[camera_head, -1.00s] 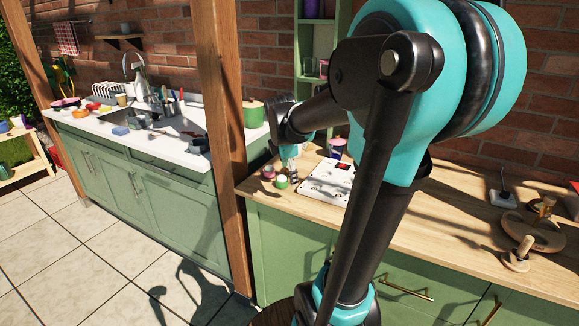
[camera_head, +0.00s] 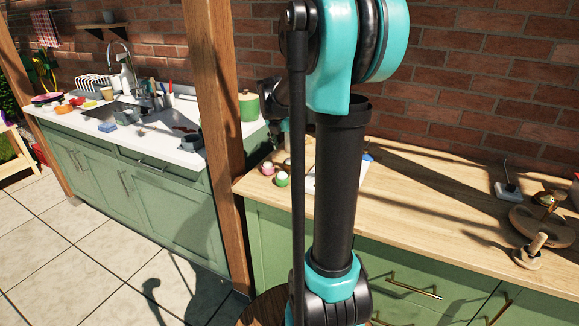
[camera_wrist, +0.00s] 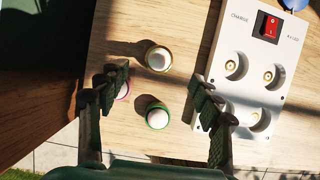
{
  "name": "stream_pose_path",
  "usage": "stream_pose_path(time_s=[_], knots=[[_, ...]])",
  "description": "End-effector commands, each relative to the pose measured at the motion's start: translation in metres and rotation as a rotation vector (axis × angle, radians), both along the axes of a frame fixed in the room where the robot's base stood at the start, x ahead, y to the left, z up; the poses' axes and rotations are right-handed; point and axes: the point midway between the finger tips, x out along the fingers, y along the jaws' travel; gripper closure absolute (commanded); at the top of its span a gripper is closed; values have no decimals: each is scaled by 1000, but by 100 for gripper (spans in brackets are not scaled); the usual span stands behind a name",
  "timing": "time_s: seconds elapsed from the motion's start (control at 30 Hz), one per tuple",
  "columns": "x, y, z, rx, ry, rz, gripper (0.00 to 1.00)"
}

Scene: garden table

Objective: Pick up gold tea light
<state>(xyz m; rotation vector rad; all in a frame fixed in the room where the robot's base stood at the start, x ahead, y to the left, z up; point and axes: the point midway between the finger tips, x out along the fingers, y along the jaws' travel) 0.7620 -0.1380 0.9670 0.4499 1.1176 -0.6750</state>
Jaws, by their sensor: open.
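The gold tea light (camera_wrist: 158,58), a round white light with a gold-brown rim, stands on the wooden counter in the wrist view. A green tea light (camera_wrist: 158,116) stands below it, and a pink tea light (camera_wrist: 122,90) is partly covered by the left finger. My gripper (camera_wrist: 157,75) is open above them, one finger on each side. The gold light lies near the fingertip line, the green one between the fingers. In the head view the green (camera_head: 281,179) and pink (camera_head: 267,168) lights show; I cannot make out the gold one, and my arm hides most of the gripper.
A white charging box (camera_wrist: 262,80) with a red switch and round sockets sits close to the right finger. A wooden post (camera_head: 222,120) stands left of the counter (camera_head: 420,200). Wooden pieces (camera_head: 540,230) lie far right; the counter's middle is clear.

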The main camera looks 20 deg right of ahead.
Motion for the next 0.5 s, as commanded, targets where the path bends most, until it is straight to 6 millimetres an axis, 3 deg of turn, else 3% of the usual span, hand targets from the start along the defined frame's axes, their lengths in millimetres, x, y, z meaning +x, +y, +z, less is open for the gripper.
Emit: stream_pose_path(time_s=[0.1,0.37,0.5], knots=[[6,-5,-18,0,0,-1,35],[10,-9,-34,0,0,-1,35],[14,-12,-52,0,0,-1,35]])
